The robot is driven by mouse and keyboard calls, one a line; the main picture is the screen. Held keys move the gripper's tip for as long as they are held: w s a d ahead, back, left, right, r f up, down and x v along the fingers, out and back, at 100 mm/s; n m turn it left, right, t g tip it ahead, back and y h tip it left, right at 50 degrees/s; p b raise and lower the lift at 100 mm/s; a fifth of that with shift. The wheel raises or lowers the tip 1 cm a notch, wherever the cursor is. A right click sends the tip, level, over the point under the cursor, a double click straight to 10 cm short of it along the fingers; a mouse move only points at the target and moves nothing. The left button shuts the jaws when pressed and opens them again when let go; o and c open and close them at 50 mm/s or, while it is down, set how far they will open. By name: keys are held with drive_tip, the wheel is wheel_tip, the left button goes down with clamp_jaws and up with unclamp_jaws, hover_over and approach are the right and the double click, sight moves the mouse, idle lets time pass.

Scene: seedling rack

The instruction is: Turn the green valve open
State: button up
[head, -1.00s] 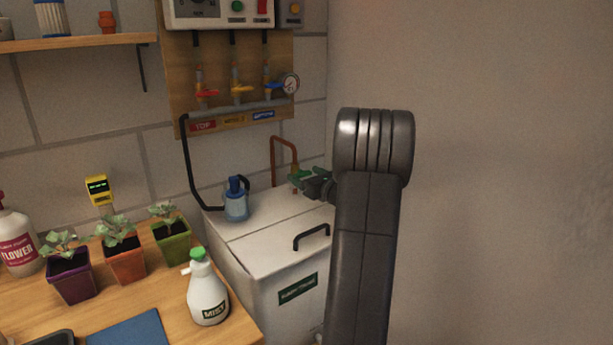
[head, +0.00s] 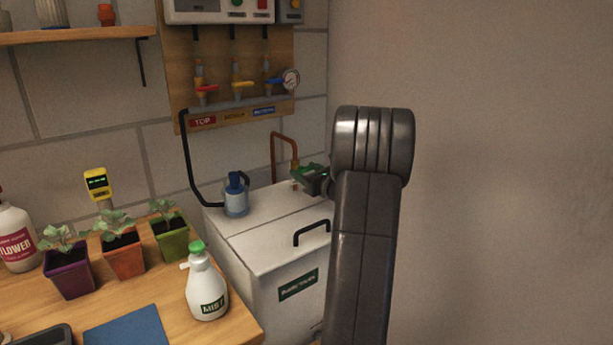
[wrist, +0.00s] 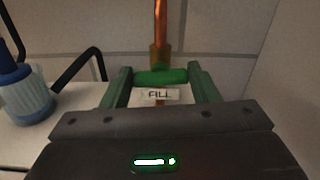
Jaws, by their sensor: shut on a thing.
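The green valve (wrist: 160,76) shows in the wrist view as a green handle at the foot of a vertical copper pipe, with a white FILL tag (wrist: 158,95) below it. My gripper (wrist: 162,77) has its green fingers on either side of the handle and is shut on it. In the head view, my gripper (head: 302,174) is at the copper pipe (head: 284,136), above the back of the white tank (head: 277,257). There the handle is mostly hidden by the gripper and arm.
A blue-topped pump (head: 236,198) stands on the tank left of my gripper, and a black handle (head: 311,231) is on the lid. Red, yellow and blue valves are on the wall board (head: 185,65). A bare wall is close on the right.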

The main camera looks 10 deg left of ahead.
drive_tip(key=n+b, duration=0.1)
drive_tip(key=b, duration=0.1)
drive_tip(key=n+b, duration=0.2)
drive_tip(key=shift+f+b, duration=0.3)
drive_tip(key=shift+f, duration=0.1)
drive_tip(key=n+b, duration=0.5)
drive_tip(key=b, duration=0.2)
drive_tip(key=shift+s+a+n, duration=0.1)
drive_tip(key=shift+n, duration=0.3)
drive_tip(key=n+b, duration=0.5)
drive_tip(key=b, duration=0.1)
drive_tip(key=shift+n+b, duration=1.5)
drive_tip(key=shift+b, duration=0.05)
drive_tip(key=shift+r, duration=0.15)
drive_tip(key=o, duration=1)
drive_tip(key=shift+s, duration=0.1)
